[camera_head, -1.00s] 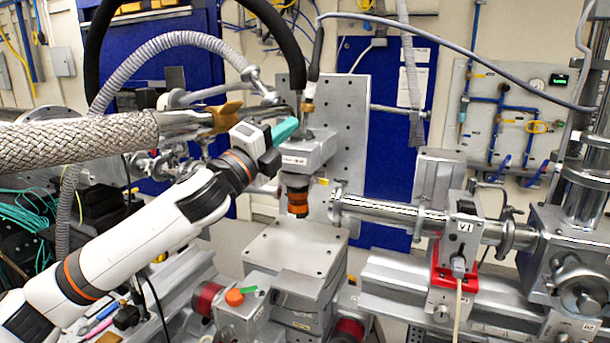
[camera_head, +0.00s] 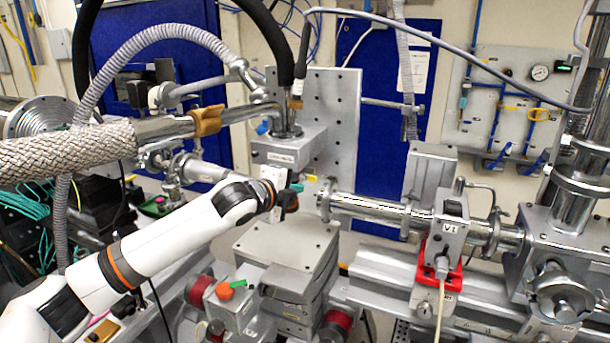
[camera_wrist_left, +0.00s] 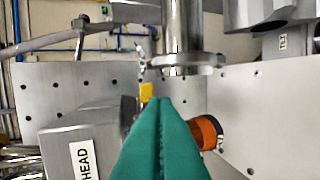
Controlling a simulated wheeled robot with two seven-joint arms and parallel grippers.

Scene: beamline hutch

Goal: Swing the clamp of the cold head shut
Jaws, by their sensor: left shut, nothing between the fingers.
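The cold head is a grey block with a label (camera_head: 275,157), fixed in front of an upright perforated plate. In the left wrist view its block (camera_wrist_left: 75,150) is at left, with part of a label reading HEAD. An orange ring (camera_wrist_left: 207,132) shows right of the fingers. A clamp cannot be clearly picked out. My left gripper (camera_head: 298,187) is below and in front of the cold head block, at its right side. Its teal fingers (camera_wrist_left: 160,105) are pressed together with nothing between them. The gripper hides the cold head's lower part in the head view. My right gripper is not in view.
A horizontal steel beam pipe (camera_head: 370,208) runs right from near the fingers. A yellow tag (camera_wrist_left: 147,90) hangs just beyond the fingertips. A braided hose (camera_head: 70,152) crosses at left. A grey stage block (camera_head: 285,250) stands below, and black hoses hang above.

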